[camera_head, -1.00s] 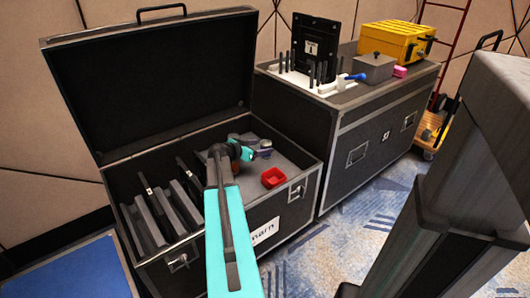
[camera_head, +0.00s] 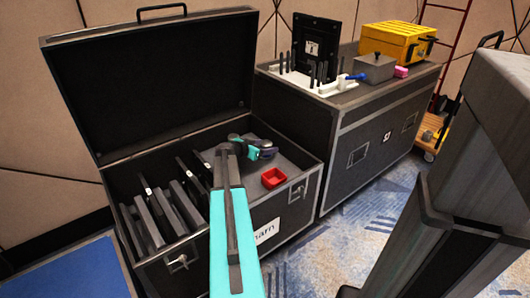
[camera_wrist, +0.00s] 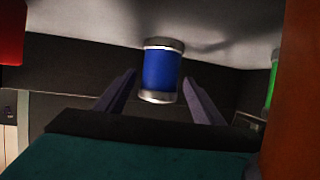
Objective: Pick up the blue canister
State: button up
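The blue canister (camera_wrist: 160,70), with silver-grey end caps, shows in the wrist view against a pale grey surface. It lies in line with the gap between the two dark fingers of my gripper (camera_wrist: 160,78). The fingers are spread, with a visible gap on each side of the canister, and neither is seen touching it. In the head view my gripper (camera_head: 264,149) is low over the right part of the open case, behind the teal arm link. I cannot make out the canister there; the arm and gripper probably hide it.
A red open box (camera_head: 273,178) sits near the gripper on the case's grey surface. A green object (camera_wrist: 273,80) is at the right in the wrist view. Upright dark panels (camera_head: 160,215) fill the case's left side. The raised lid (camera_head: 155,80) stands behind.

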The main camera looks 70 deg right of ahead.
jog(key=c, duration=1)
jog(key=shift+c, duration=0.2)
notch_tip(320, 180, up, 10)
jog(key=p, duration=0.2)
jog(key=shift+p, duration=0.3)
